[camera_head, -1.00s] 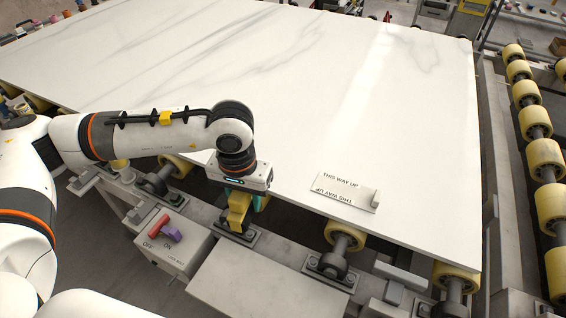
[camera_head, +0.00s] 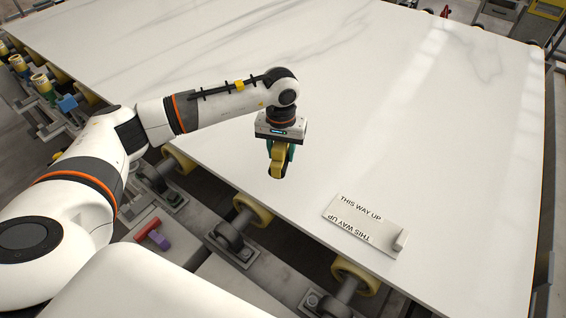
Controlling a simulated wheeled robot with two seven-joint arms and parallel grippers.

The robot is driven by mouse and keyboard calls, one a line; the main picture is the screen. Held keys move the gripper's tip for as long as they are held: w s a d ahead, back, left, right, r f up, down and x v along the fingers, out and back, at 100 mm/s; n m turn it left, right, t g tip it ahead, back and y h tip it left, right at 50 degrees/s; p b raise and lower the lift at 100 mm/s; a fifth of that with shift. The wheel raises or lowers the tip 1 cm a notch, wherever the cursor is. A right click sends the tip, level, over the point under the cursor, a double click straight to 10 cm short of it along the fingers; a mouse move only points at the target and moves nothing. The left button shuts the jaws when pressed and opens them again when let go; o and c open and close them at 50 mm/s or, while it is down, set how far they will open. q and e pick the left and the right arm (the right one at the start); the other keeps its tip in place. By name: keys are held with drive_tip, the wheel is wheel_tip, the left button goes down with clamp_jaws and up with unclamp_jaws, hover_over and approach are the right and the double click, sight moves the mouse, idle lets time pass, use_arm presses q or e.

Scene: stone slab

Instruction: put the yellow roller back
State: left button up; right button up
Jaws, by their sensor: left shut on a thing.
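My left gripper (camera_head: 279,158) is shut on a yellow piece (camera_head: 278,163), apparently the yellow roller, with a dark spot at its lower end. Teal fingers flank it. In the picture it shows against the white slab (camera_head: 400,110), inward from the near edge; its height above the slab is hard to judge. Other yellow rollers sit on shafts along the near edge: one (camera_head: 253,209) in the middle, one (camera_head: 356,277) to the right and one (camera_head: 180,160) partly behind my arm. My right gripper is not in view.
A "THIS WAY UP" plate (camera_head: 352,232) lies on the slab near its front edge. A red and purple switch (camera_head: 154,235) is on the frame at lower left. Several yellow-topped parts and a blue one (camera_head: 67,103) stand at far left. The rest of the slab is clear.

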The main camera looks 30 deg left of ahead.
use_arm(q)
wheel_tip(320, 180, down, 5)
drive_tip(key=shift+w+f+p, duration=0.1)
drive_tip(key=shift+f+p, duration=0.05)
drive_tip(key=shift+p, duration=0.3)
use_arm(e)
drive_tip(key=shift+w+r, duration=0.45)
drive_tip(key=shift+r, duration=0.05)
use_arm(q)
drive_tip(key=shift+f, duration=0.1)
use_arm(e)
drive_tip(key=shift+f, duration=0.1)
use_arm(q)
drive_tip(key=shift+f+b, duration=0.15)
drive_tip(key=shift+b, duration=0.15)
drive_tip(key=o, duration=1.1)
